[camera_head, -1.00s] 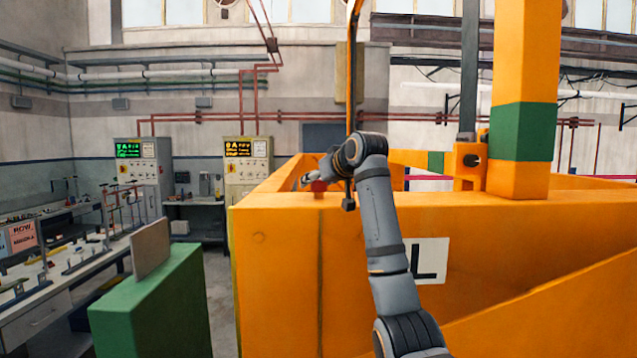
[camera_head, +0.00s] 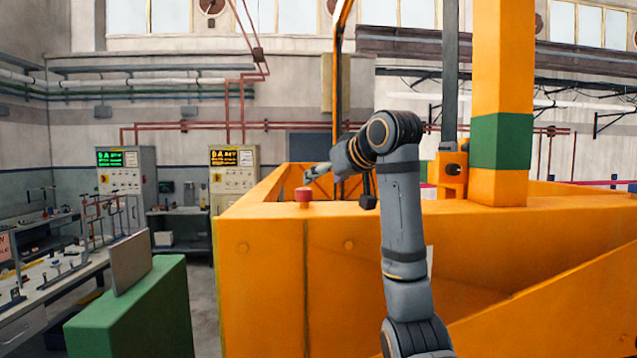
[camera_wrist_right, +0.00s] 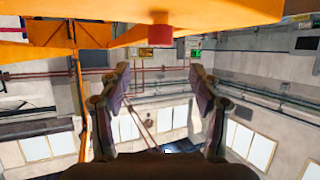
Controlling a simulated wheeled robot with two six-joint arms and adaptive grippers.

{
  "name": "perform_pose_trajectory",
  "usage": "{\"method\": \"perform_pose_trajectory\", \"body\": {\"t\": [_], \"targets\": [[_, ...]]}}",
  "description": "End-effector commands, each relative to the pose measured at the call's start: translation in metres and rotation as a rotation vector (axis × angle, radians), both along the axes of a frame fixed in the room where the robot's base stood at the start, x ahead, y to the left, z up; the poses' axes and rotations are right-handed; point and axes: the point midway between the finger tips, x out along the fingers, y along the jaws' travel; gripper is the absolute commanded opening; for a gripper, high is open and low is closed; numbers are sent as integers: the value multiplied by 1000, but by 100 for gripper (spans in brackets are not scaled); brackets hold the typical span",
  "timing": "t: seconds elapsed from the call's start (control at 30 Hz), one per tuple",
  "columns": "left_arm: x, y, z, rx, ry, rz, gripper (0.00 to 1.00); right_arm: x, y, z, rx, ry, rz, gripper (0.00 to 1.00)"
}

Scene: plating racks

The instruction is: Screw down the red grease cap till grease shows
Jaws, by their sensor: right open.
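The red grease cap (camera_head: 304,195) stands on the top edge of the orange frame (camera_head: 270,225) in the head view. In the right wrist view the cap (camera_wrist_right: 160,35) hangs at top centre, because that picture is upside down. My right gripper (camera_head: 312,176) is just behind and above the cap in the head view, seen small. In the right wrist view its two fingers (camera_wrist_right: 160,78) are spread apart with nothing between them, and the cap lies beyond their tips, apart from them. No grease can be made out. My left gripper is out of view.
A dark block (camera_head: 368,202) hangs close to the right of the cap, by my right arm. An orange post (camera_head: 502,60) with a green band rises at right. A green block with a grey panel (camera_head: 133,262) and a workbench (camera_head: 50,285) stand at left.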

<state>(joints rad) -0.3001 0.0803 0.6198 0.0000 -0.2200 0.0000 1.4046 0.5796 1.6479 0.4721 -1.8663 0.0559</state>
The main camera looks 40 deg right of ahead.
Motion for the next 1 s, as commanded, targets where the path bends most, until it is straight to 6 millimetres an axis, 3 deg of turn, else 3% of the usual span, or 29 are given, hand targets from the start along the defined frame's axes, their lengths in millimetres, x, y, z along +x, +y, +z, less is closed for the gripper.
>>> {"method": "perform_pose_trajectory", "body": {"t": [0.27,0.43,0.53,0.77,1.0], "targets": [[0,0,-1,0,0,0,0,-1,0,0,0,0,1,63],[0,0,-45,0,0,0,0,6,-9,-15,8,1,66,63],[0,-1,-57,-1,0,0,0,9,-12,-13,4,0,110,63],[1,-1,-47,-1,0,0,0,17,-13,-7,0,4,122,63],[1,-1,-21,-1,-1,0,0,61,-13,-23,1,8,122,63]]}}
